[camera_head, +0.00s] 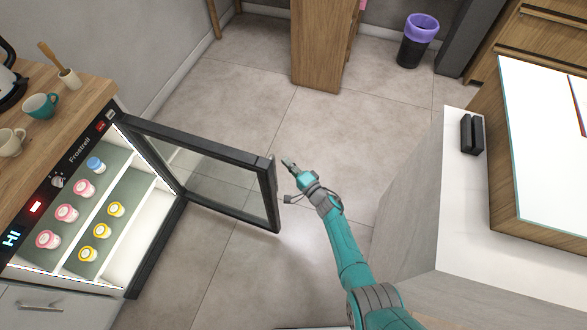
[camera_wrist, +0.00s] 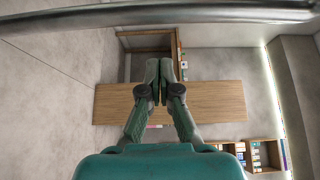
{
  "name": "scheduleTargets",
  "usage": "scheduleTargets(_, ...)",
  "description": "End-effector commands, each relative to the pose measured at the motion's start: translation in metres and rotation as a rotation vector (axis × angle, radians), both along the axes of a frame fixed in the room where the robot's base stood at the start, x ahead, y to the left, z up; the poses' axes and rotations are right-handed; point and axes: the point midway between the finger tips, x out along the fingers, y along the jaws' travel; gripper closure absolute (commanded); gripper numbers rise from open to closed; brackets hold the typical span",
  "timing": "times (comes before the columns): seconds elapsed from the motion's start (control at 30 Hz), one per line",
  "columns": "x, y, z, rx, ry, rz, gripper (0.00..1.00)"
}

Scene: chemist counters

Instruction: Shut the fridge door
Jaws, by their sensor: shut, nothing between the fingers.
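The fridge (camera_head: 68,222) stands at the left under a wooden counter, with its lit inside in view. Its black-framed glass door (camera_head: 228,180) is wide open and sticks out into the room. My gripper (camera_head: 287,164) is in the head view just right of the door's free edge, near the upright handle (camera_head: 273,181). I cannot tell whether it touches the handle. In the wrist view my gripper (camera_wrist: 160,66) has its fingertips together, with nothing between them. A grey metal bar (camera_wrist: 160,16) crosses the top of that view, beyond the fingers; it looks like the door handle.
Several small jars with pink, yellow and blue lids (camera_head: 84,188) stand inside the fridge. Mugs (camera_head: 40,106) stand on the counter above. A white counter (camera_head: 460,225) bounds the right side. The tiled floor (camera_head: 225,270) around the door is clear.

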Motion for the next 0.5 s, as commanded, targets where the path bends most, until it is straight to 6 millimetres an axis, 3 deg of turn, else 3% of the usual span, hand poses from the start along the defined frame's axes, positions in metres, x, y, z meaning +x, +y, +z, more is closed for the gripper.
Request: scheduleTargets(0.5,-0.029,0.023,0.0,0.0,0.0,0.0,1.0)
